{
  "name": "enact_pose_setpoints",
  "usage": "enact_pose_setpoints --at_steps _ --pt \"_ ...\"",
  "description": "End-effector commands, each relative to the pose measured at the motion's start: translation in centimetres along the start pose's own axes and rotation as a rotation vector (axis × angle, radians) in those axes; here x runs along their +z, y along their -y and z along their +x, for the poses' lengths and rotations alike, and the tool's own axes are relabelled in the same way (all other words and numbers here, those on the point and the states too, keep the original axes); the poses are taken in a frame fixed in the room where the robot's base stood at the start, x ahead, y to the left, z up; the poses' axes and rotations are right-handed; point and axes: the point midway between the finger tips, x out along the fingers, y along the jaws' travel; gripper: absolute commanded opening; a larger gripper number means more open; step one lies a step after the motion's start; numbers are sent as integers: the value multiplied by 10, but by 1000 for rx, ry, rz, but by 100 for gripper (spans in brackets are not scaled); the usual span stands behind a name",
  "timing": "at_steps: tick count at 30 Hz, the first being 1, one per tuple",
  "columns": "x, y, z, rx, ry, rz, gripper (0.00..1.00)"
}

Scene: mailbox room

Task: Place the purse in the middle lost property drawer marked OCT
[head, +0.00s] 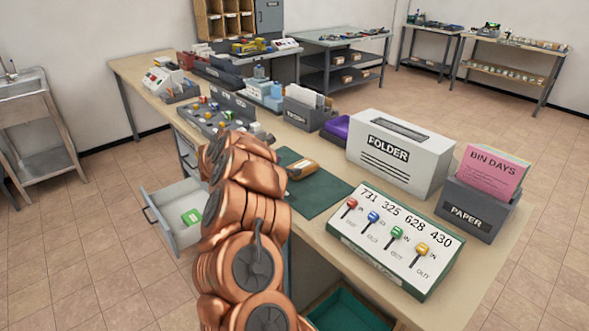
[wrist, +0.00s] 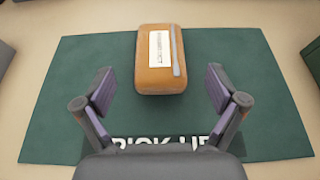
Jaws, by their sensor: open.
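The purse (wrist: 160,75) is an orange-brown case with a white label and a grey strip. It lies flat on a dark green mat (wrist: 75,90) marked PICK UP. In the head view the purse (head: 303,168) shows just right of my arm. My gripper (wrist: 160,88) is open in the wrist view, with one finger to each side of the purse's near end, touching nothing. A drawer (head: 162,220) stands pulled out on the left of the bench, with a green item inside. I cannot read an OCT mark on it. My arm hides part of the bench front.
A FOLDER box (head: 400,150), a PAPER holder (head: 473,210) and a lever panel (head: 394,240) stand right of the mat. A teal-lined open compartment (head: 345,310) shows below the bench. Trays with small items (head: 215,115) fill the far bench. The floor at left is clear.

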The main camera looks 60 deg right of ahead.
Motion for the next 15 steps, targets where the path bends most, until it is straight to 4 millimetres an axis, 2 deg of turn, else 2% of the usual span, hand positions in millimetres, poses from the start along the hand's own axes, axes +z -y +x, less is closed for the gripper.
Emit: enact_pose_setpoints --at_steps 6,15 --pt "-1 -1 -29 5 -1 2 95" --pt "-1 -1 -51 3 -1 1 95"
